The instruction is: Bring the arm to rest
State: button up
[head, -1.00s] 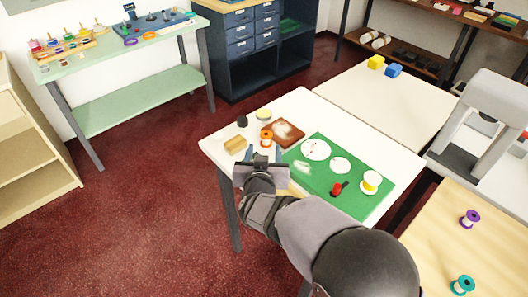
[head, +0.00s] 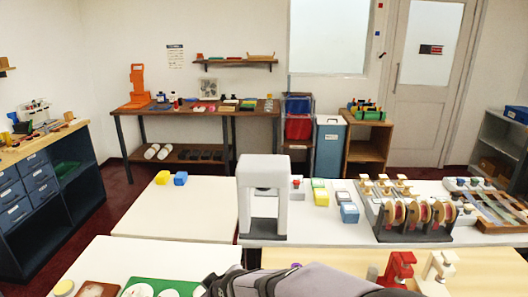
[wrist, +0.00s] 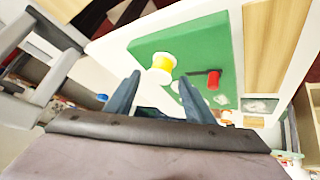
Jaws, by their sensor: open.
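My gripper (wrist: 155,95) shows in the wrist view with its two dark fingers spread apart and nothing between them. Beyond the fingertips lies a green mat (wrist: 210,50) on the white table, with a white spool of yellow thread (wrist: 155,62) and a red-handled tool with a dark shaft (wrist: 212,79) on it. In the head view my arm (head: 300,282) crosses the bottom edge, and the gripper itself is out of that picture. How far the fingers are from the spool is hard to tell.
In the head view a grey arch-shaped stand (head: 248,200) rises near my arm. A red press (head: 400,268) and a white press (head: 437,270) stand at the lower right.

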jog(key=s+d+m+g+h+p, duration=0.1)
jog(key=d+m+h, duration=0.1)
jog(key=d, duration=1)
jog(key=s+d+f+m+g+h+p, duration=0.2)
jog(key=s+d+m+g, duration=0.3)
jog(key=s+d+m, duration=0.4)
jog(key=s+d+h, duration=0.1)
jog(key=s+d, duration=0.6)
jog(key=d, duration=0.3)
jog(key=shift+s+f+p, duration=0.2)
jog(key=shift+s+p, duration=0.1)
jog(key=shift+s, duration=0.1)
